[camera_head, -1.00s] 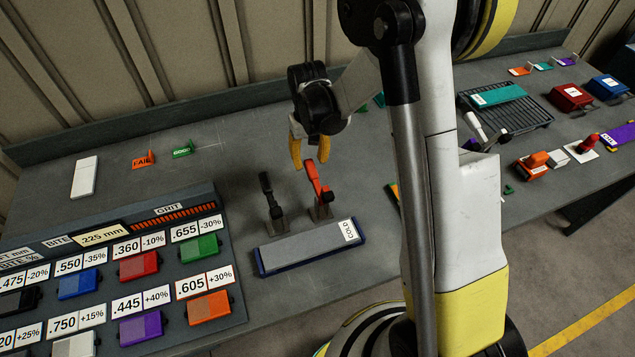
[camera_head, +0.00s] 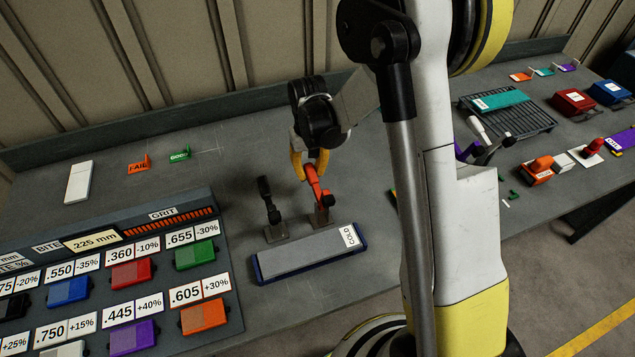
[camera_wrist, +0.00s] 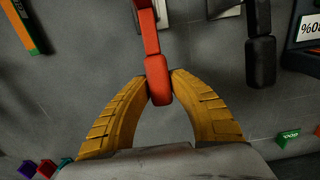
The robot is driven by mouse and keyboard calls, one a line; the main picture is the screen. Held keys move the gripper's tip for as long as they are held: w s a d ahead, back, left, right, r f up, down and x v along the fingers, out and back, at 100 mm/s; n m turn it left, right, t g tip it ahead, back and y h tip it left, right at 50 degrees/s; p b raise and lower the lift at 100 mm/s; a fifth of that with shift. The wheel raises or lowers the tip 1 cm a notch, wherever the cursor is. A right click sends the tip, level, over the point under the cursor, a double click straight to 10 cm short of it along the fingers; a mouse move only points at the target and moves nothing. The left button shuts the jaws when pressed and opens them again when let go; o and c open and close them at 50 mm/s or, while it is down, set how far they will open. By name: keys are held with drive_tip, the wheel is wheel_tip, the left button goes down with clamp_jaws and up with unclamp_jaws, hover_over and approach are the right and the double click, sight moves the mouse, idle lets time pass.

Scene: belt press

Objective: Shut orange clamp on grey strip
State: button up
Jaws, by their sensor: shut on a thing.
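The orange clamp (camera_head: 321,200) stands behind the blue-edged plate marked COLD, with its lever raised and leaning back. My gripper (camera_head: 311,175) has its yellow fingers closed on the top of that lever. In the wrist view my gripper (camera_wrist: 158,80) pinches the lever's rounded end, and the orange clamp's arm (camera_wrist: 147,30) runs up out of the picture. The grey strip (camera_head: 300,250) lies along the COLD plate in front of the clamp. The clamp's lower end is partly hidden in the wrist view.
A black clamp (camera_head: 268,203) with its lever upright stands just left of the orange one. The grit rack (camera_head: 230,290) with coloured blocks is at the front left. FAIL (camera_head: 139,164) and GOOD (camera_head: 180,155) markers stand behind.

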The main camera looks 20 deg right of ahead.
sight(325, 191)
drive_tip(key=shift+r, duration=0.15)
drive_tip(key=shift+s+r+p, duration=0.3)
drive_tip(key=shift+s+r, duration=0.15)
drive_tip(key=shift+r, duration=0.15)
drive_tip(key=shift+s+r+p, duration=0.3)
drive_tip(key=shift+s+r, duration=0.1)
drive_tip(key=shift+r, duration=0.2)
drive_tip(key=shift+s+r+p, duration=0.25)
drive_tip(key=shift+s+r, duration=0.3)
drive_tip(key=shift+s, duration=0.2)
drive_tip(key=shift+s+r+p, duration=0.2)
drive_tip(key=shift+s+r, duration=0.35)
drive_tip(key=shift+s, duration=0.15)
drive_tip(key=shift+s+r, duration=0.25)
drive_tip(key=shift+s, duration=0.6)
drive_tip(key=shift+s+r, duration=0.25)
drive_tip(key=shift+s, duration=1.5)
drive_tip(key=shift+s+f, duration=0.1)
drive_tip(key=shift+s, duration=0.65)
